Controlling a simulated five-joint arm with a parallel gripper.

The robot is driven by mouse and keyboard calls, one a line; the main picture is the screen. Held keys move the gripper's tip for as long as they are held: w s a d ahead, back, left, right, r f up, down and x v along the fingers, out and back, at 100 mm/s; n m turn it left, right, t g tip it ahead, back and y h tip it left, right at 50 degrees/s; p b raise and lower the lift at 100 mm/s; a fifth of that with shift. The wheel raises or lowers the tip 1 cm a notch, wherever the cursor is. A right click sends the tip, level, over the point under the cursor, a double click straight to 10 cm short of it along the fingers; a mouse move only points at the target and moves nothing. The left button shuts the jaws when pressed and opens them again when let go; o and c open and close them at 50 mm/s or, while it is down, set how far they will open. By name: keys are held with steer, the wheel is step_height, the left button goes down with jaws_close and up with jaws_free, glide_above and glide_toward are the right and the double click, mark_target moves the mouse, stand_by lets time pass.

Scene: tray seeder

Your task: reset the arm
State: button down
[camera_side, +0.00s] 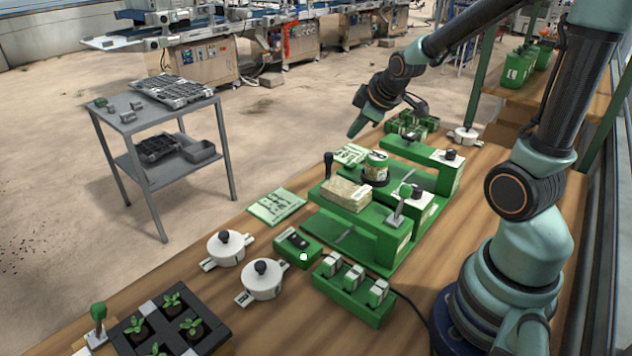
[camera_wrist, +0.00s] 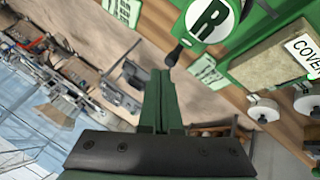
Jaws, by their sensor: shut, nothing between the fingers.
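My gripper (camera_side: 356,130) is raised above the far side of the wooden bench, clear of everything on it. Its green fingers point down and to the left. In the wrist view the two fingers (camera_wrist: 161,78) lie together, shut and empty. The green seeder station (camera_side: 385,255) stands below and nearer the camera, with a tan block (camera_side: 345,194) and a round pot with a white label (camera_side: 377,165) on it.
Two white lidded pots (camera_side: 226,250) (camera_side: 263,281), a green holder with several small blocks (camera_side: 352,302) and a black seedling tray (camera_side: 128,338) stand on the bench. A grey cart (camera_side: 150,119) stands on the floor at left. Air around my gripper looks free.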

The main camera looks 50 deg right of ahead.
steer(key=s+a+r+m+y, duration=0.1)
steer(key=s+a+r+m, duration=0.1)
steer(key=s+a, duration=0.3)
steer(key=s+a+r+m+g+y, duration=0.1)
steer(key=s+a+r+m, duration=0.2)
steer(key=a, duration=0.7)
steer(key=shift+s+r+y, duration=0.3)
steer(key=shift+s+r, duration=0.6)
steer(key=shift+r, duration=0.05)
